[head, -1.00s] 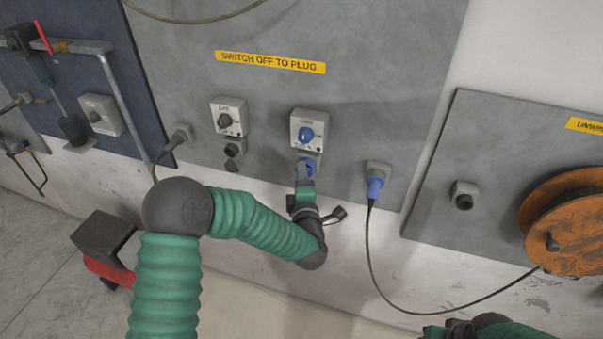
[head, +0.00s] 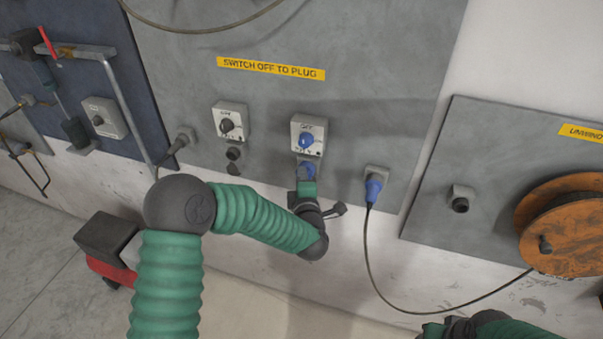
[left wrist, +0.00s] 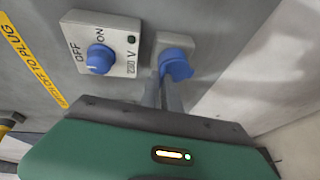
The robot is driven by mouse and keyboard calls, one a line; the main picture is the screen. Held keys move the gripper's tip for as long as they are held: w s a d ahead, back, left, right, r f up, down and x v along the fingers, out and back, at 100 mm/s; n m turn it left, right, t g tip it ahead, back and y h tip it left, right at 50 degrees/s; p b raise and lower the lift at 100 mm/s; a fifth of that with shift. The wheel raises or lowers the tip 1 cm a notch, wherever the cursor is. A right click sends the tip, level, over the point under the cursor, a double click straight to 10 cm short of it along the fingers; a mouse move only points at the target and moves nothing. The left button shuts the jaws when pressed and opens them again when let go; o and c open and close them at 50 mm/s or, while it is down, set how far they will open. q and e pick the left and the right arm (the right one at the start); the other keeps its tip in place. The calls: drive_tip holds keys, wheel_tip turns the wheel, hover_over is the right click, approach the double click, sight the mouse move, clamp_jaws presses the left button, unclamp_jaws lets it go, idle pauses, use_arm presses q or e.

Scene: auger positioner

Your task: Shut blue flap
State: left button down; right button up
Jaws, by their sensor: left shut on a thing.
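The blue flap (left wrist: 177,67) is on a grey socket (left wrist: 172,43) just below the blue-knobbed switch box. In the left wrist view it stands out from the socket face at a tilt, partly raised. In the head view the blue flap (head: 307,169) shows just above my left gripper (head: 305,181). My left gripper's fingers (left wrist: 163,92) reach the lower edge of the flap and are shut on it; the exact contact is hard to see. My right arm only shows at the bottom right edge, and its gripper cannot be made out.
The switch box (head: 308,134) with its blue knob sits directly above the socket. To the right, a blue plug (head: 374,187) with a hanging cable is in another socket. A grey switch box (head: 230,121) is to the left. An orange reel (head: 565,230) stands at far right.

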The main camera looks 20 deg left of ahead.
use_arm(q)
drive_tip(key=shift+w, duration=0.2)
drive_tip(key=c, duration=1.7)
unclamp_jaws()
drive_tip(key=shift+o, duration=0.5)
use_arm(e)
drive_tip(key=shift+w+r, duration=0.1)
drive_tip(key=shift+r, duration=0.3)
use_arm(q)
drive_tip(key=shift+w, duration=0.1)
drive_tip(key=b+v, duration=0.2)
drive_tip(key=v, duration=1.5)
drive_tip(key=shift+w+r, duration=0.15)
drive_tip(key=shift+r, duration=0.15)
use_arm(e)
drive_tip(key=shift+s+x, duration=0.25)
drive_tip(key=shift+x, duration=0.9)
